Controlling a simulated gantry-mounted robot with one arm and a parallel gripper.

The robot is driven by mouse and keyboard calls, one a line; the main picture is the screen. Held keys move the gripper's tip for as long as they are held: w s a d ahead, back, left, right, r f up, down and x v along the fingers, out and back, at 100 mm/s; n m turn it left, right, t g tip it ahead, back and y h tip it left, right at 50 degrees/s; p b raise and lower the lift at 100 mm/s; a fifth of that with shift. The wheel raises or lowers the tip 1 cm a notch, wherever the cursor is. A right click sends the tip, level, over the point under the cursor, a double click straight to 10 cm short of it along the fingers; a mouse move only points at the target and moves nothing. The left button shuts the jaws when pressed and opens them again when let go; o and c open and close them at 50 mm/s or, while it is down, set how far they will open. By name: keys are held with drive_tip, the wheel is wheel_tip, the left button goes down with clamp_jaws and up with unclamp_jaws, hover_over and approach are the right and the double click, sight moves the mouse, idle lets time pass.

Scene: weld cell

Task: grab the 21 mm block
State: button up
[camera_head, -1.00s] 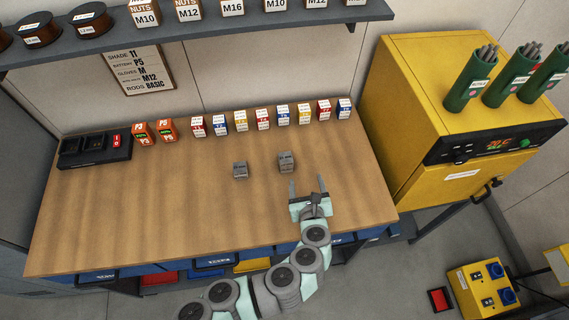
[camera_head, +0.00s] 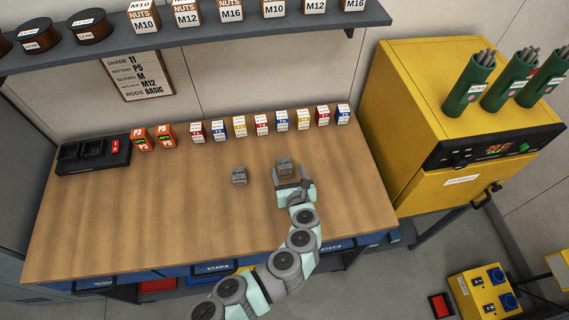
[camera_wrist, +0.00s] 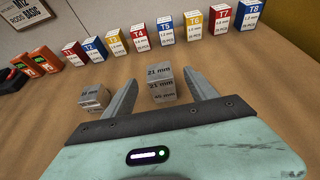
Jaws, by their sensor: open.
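The 21 mm block (camera_head: 284,166) is a small grey block with "21 mm" on it, standing on the wooden bench. In the wrist view the 21 mm block (camera_wrist: 161,84) shows its labels between the two fingers. My gripper (camera_head: 292,172) is open, with a finger on either side of that block; I cannot tell whether either finger touches it. In the wrist view my gripper (camera_wrist: 163,86) reaches in from the near side. A second, smaller-looking grey block (camera_head: 239,175) stands to the left; its label (camera_wrist: 94,97) is hard to read.
A row of small labelled boxes (camera_head: 261,124) stands along the back of the bench. Orange batteries (camera_head: 138,140) and a black charger (camera_head: 93,156) are at the back left. The yellow oven (camera_head: 420,110) stands right of the bench. The bench front left is clear.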

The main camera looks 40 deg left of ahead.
sight(285, 164)
drive_tip(key=shift+x, duration=1.95)
drive_tip(key=shift+r, duration=0.1)
clamp_jaws()
